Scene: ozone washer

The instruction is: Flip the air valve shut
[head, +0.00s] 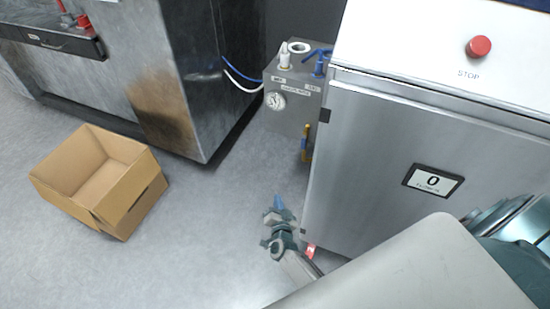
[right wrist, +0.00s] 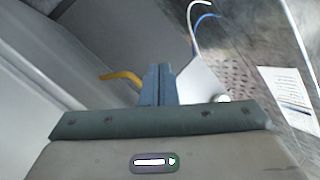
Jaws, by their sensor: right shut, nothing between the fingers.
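The air valve shows as a small yellow lever (head: 306,134) on the right front side of the grey metal box (head: 290,117) in the head view. It looks roughly upright there, with a small blue part below it. In the right wrist view the yellow lever (right wrist: 122,77) lies just left of my fingertips, its right end hidden behind the fingers. My right gripper (head: 279,202) is shut and empty, below and in front of the box, apart from the lever in the head view. Its blue fingers (right wrist: 158,70) are pressed together in the right wrist view. My left gripper is not in view.
A steel cabinet (head: 410,160) with a red stop button (head: 479,46) stands close on the right. A dark metal machine (head: 180,75) stands at the back left. An open cardboard box (head: 125,205) sits on the left floor. The floor between is clear.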

